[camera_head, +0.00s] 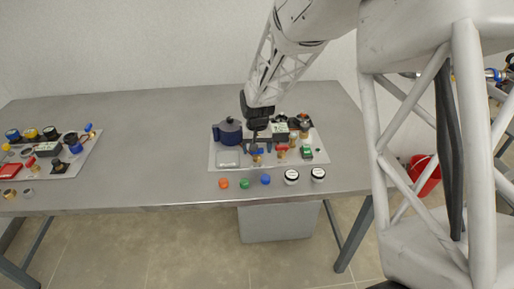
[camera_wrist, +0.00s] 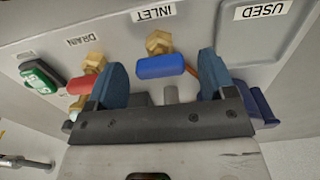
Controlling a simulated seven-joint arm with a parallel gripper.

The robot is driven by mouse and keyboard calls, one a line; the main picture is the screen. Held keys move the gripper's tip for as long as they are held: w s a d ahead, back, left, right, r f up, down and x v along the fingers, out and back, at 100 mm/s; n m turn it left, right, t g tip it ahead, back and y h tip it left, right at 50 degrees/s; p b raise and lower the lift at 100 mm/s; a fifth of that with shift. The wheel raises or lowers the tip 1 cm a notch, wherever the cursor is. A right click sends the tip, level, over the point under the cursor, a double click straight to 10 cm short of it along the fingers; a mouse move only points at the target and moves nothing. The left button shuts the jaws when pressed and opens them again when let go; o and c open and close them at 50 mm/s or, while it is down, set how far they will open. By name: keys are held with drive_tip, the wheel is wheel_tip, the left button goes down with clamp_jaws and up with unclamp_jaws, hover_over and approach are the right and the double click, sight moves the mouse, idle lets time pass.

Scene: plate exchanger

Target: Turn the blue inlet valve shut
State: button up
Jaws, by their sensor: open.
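The blue inlet valve handle (camera_wrist: 160,66) sits on a brass fitting (camera_wrist: 158,42) beside the upside-down INLET label (camera_wrist: 153,13) in the wrist view. The handle lies crosswise in the picture. My gripper (camera_wrist: 161,62) is open, with one blue-grey finger on each side of the handle. Gaps show between the handle and both fingers, so it is not gripped. In the head view, my gripper (camera_head: 256,142) points down over the panel (camera_head: 218,163), and the small blue handle (camera_head: 257,151) is partly hidden by it.
A red drain handle (camera_wrist: 82,83) sits close by the left finger in the wrist view. A dark blue pot-like part (camera_head: 230,130) stands left of my gripper in the head view.

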drive_tip(key=shift+r, duration=3.9)
drive_tip(key=s+d+r+t, duration=0.1)
drive_tip(key=s+d+r, duration=0.4)
drive_tip(key=s, duration=0.4)
drive_tip(key=s+d+r, duration=0.2)
drive_tip(key=s+r, duration=0.5)
drive_tip(key=s, duration=0.2)
drive_tip(key=s+d, duration=0.2)
drive_tip(key=s, duration=0.8)
drive_tip(key=s+d+r+t, duration=0.1)
drive_tip(key=s+d, duration=0.1)
drive_tip(key=s, duration=0.7)
drive_tip(key=shift+s+d+r+t, duration=0.2)
drive_tip(key=shift+s+r+t, duration=0.05)
drive_tip(key=shift+s+t, duration=0.1)
